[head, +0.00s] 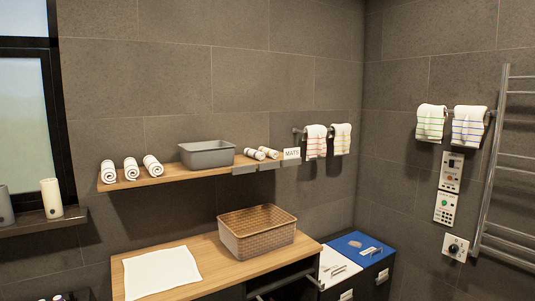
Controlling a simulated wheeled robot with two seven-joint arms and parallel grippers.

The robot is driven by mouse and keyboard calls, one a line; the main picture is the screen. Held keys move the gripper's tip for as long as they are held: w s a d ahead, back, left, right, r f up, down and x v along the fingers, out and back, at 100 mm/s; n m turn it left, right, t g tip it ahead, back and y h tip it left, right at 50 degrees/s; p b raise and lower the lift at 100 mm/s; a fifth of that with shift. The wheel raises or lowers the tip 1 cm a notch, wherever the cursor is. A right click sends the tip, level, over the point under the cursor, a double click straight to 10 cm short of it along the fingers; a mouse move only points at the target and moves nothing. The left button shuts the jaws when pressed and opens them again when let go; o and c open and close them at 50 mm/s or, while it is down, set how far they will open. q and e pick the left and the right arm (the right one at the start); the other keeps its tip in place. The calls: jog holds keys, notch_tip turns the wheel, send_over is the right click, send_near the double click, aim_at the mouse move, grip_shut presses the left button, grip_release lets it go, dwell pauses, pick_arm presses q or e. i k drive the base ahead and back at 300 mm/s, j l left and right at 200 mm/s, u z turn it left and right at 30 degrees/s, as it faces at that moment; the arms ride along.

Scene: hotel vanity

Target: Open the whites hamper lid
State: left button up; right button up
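The whites hamper appears to be the one with the white lid (328,262), at the lower right just beyond the counter's right end. Its lid looks shut and flat, with a small handle or label on top. A second hamper with a blue lid (352,240) stands right beside it, and its lid also looks shut. Both have dark bodies with pale labels on the front. The lower part of the white-lidded hamper is cut off by the picture's bottom edge. Neither of my grippers shows in the head view.
A wooden counter (203,262) holds a brown woven basket (257,241) and a white cloth (160,272). A dark rail (283,281) sits at its front edge near the hampers. A shelf (180,173) hangs above. A towel rack (487,170) is on the right wall.

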aim_at(324, 261)
jog(key=i+l+u, duration=0.1)
jog(key=i+l, duration=0.2)
jog(key=i+l+u, duration=0.15)
jog(key=i+l, duration=0.15)
jog(key=i+l+u, duration=0.1)
jog(key=i+l, duration=0.25)
jog(key=i+l+u, duration=0.15)
jog(key=i+l, duration=0.15)
jog(key=i+l+u, duration=0.1)
jog(key=i+l, duration=0.2)
jog(key=l, duration=0.15)
jog(key=i+l+u, duration=0.1)
jog(key=i+l, duration=0.15)
jog(key=l, duration=0.2)
jog(key=i+l+u, duration=0.15)
jog(key=l, duration=0.3)
jog(key=i, duration=0.1)
